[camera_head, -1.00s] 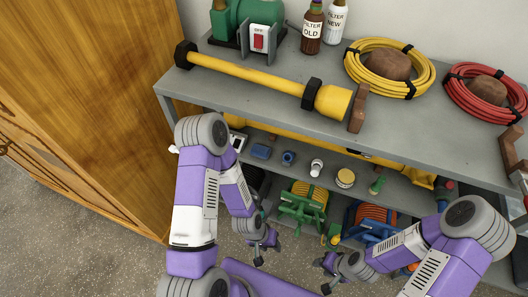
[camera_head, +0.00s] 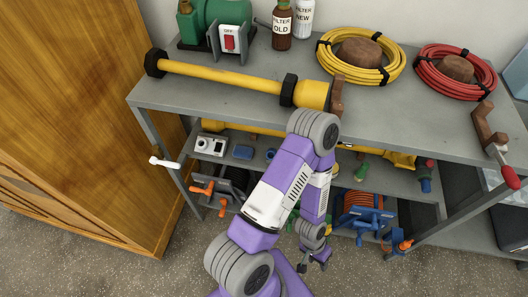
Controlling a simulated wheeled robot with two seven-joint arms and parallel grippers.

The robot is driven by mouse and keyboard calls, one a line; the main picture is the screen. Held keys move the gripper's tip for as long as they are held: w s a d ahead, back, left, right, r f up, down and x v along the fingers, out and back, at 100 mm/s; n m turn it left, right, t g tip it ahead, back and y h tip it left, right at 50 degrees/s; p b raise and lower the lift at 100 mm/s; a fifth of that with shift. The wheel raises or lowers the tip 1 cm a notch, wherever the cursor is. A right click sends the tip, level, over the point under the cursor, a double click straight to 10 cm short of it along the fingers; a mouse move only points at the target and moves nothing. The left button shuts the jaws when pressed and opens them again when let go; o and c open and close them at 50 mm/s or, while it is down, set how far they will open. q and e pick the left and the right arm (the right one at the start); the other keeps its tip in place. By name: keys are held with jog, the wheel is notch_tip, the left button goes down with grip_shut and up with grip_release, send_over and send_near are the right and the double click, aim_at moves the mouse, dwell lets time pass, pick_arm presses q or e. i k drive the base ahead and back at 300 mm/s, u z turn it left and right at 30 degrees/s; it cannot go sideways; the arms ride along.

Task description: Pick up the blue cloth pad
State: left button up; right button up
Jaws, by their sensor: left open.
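A small flat blue pad (camera_head: 242,152), which looks like the blue cloth pad, lies on the middle shelf under the grey worktop, left of my left arm. My left gripper (camera_head: 313,264) points down in front of the shelves, low and to the right of the pad. It is open and apart from the pad, and I see nothing between its fingers. My right gripper is not in view.
The worktop (camera_head: 215,98) overhangs the shelf and carries a yellow tool (camera_head: 235,78) and hose coils. A wooden cabinet (camera_head: 90,110) stands left. The floor between them is clear.

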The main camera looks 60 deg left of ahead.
aim_at(242, 152)
jog(key=k, duration=0.5)
jog(key=u, duration=1)
jog(key=i, duration=0.5)
jog(key=z, duration=0.05)
